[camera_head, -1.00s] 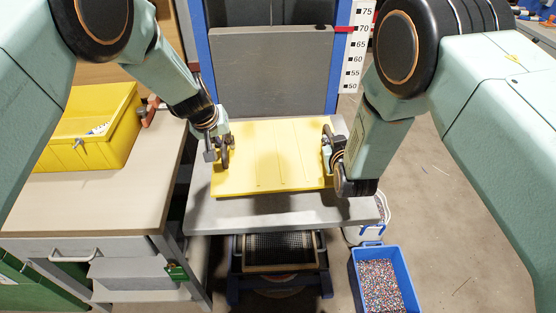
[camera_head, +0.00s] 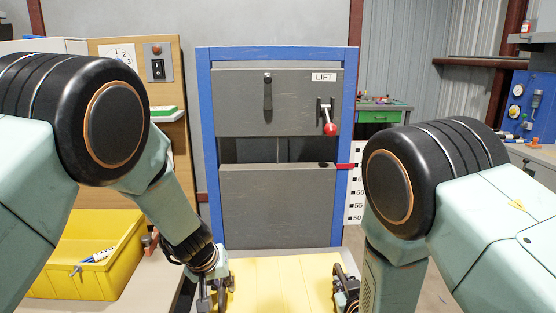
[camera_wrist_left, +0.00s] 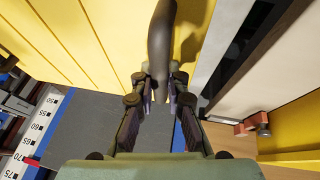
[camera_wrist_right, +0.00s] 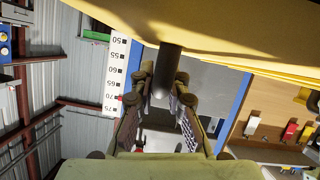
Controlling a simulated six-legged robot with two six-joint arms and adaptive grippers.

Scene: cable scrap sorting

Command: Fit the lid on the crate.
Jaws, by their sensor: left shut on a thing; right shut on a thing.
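A flat yellow ribbed panel, which looks like the lid (camera_head: 275,285), lies between my grippers at the bottom of the head view, and its near part is cut off. My left gripper (camera_head: 214,297) is at its left side, shut on a dark curved handle (camera_wrist_left: 162,45) beside the yellow surface (camera_wrist_left: 65,40). My right gripper (camera_head: 346,297) is at its right side, shut on another dark handle (camera_wrist_right: 170,62) under a yellow edge (camera_wrist_right: 225,25). I cannot tell whether a crate is under the panel.
A blue-framed lift with a grey door (camera_head: 275,205) stands behind the panel. A red-knobbed lever (camera_head: 330,128) and a height scale (camera_head: 356,185) are at its right. An open yellow bin (camera_head: 75,285) holding small items is on the left bench.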

